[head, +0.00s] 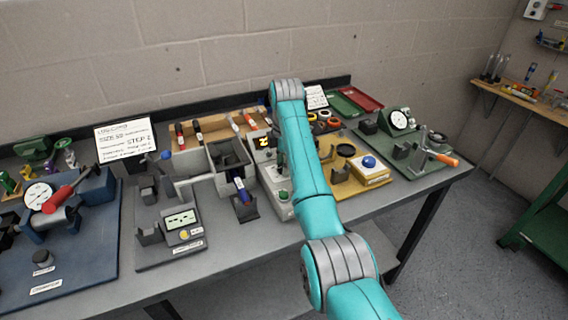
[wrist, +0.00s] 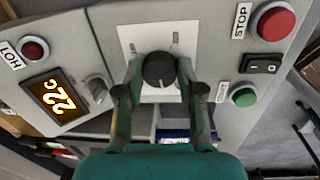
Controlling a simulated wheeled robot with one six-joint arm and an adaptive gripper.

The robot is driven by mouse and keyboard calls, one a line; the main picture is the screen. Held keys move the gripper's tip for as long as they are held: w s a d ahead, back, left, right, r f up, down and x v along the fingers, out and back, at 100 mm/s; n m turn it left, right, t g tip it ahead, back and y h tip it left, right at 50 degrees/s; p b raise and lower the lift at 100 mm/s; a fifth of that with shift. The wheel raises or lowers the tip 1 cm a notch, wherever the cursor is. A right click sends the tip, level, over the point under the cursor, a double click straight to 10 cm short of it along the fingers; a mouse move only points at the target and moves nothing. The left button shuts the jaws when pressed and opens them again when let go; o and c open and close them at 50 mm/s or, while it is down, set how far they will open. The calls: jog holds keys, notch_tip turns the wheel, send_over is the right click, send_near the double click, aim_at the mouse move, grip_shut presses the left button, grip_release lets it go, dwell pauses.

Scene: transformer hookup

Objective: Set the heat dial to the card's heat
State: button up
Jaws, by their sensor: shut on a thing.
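My gripper (wrist: 159,75) has its two fingers on either side of a round black dial (wrist: 158,69), shut on it. The dial sits on a white plate with small marks I cannot read, and shows a pale pointer line. A grey knob (wrist: 97,88) is left of it, beside a display (wrist: 53,101) reading 22 C. In the head view, my arm hides the gripper and dial; the display (head: 264,143) shows left of the arm. A white card (head: 125,141) stands at the back left, with "SIZE 50" and "STEP 2" seemingly on it; its heat is not legible.
The panel also has a red STOP button (wrist: 276,23), a black rocker switch (wrist: 262,65), a green button (wrist: 243,95) and a red lamp (wrist: 34,49) marked HOT. A grey bin (head: 228,158) and a crimping gauge station (head: 169,236) stand left of the panel.

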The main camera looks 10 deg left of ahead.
jog(key=m, duration=0.7)
jog(key=m+h, duration=0.1)
jog(key=m, duration=0.5)
jog(key=shift+s+a+m, duration=0.1)
jog(key=shift+m, duration=0.3)
jog(key=m, duration=1.3)
jog(key=shift+a+m+g, duration=0.1)
jog(key=shift+m+g, duration=0.2)
jog(key=shift+g, duration=0.1)
jog(key=o, duration=1.1)
jog(key=shift+o, duration=0.2)
